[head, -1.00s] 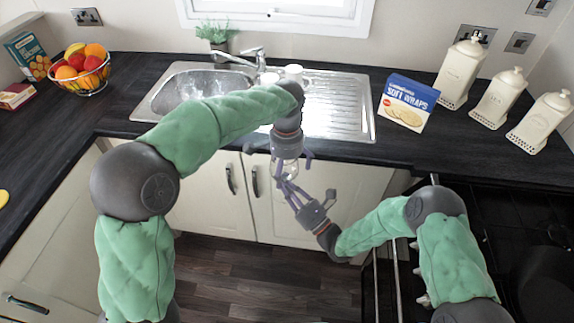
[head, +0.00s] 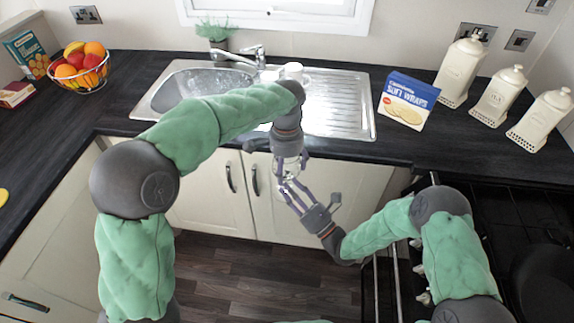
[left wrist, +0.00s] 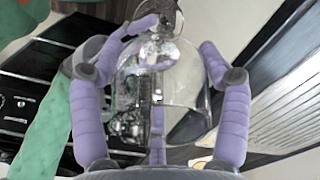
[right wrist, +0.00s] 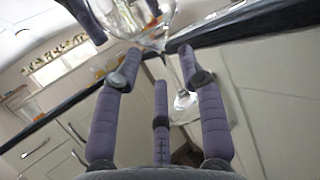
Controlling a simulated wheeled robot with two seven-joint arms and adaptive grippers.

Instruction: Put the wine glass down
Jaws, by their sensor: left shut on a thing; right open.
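My left gripper (head: 289,168) is shut on a clear wine glass (left wrist: 185,88). It holds the glass in the air in front of the sink cabinet. The bowl fills the space between the left fingers in the left wrist view. In the right wrist view the bowl of the wine glass (right wrist: 140,22) is at the top, with its thin stem and round foot below. My right gripper (head: 297,192) is open just below and to the right of the left one. Its fingers are close to the glass stem; I cannot tell whether they touch it.
A hob (head: 500,215) is at right.

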